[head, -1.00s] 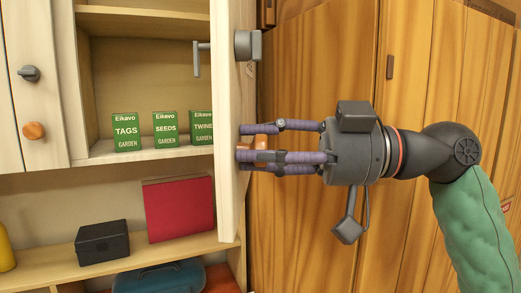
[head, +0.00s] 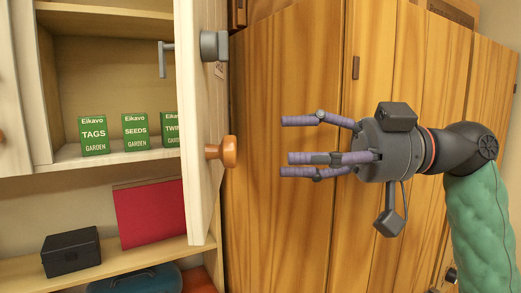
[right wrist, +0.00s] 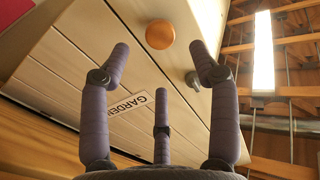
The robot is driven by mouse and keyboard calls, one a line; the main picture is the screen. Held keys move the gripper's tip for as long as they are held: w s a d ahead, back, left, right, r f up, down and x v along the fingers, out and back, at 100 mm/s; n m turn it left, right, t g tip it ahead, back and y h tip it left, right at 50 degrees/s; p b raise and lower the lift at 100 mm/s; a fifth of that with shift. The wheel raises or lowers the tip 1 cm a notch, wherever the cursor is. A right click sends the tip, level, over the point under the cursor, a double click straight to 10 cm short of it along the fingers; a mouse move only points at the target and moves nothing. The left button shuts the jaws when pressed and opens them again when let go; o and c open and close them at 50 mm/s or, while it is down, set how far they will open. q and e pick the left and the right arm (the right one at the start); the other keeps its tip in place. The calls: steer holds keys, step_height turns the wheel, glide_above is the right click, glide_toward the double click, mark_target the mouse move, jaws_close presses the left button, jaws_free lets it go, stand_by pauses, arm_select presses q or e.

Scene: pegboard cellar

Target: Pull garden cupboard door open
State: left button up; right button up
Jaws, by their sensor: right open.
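The garden cupboard door (head: 203,110) stands swung open, seen nearly edge-on in the head view. Its round orange knob (head: 222,151) sticks out to the right. A grey latch (head: 214,45) is near its upper edge. My right gripper (head: 300,147) is open and empty to the right of the knob, with a clear gap between fingertips and knob. In the right wrist view the knob (right wrist: 160,34) lies beyond the spread fingers, and the door bears a label (right wrist: 140,106) reading GARDEN. My left gripper is not in view.
Inside the cupboard are green boxes of tags (head: 93,135), seeds (head: 135,131) and a partly hidden third. Below, a shelf holds a black box (head: 70,252) and a red panel-like item (head: 150,213). Tall wooden doors (head: 285,230) stand behind my right arm.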

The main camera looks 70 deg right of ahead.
steer(key=shift+v, duration=1.65)
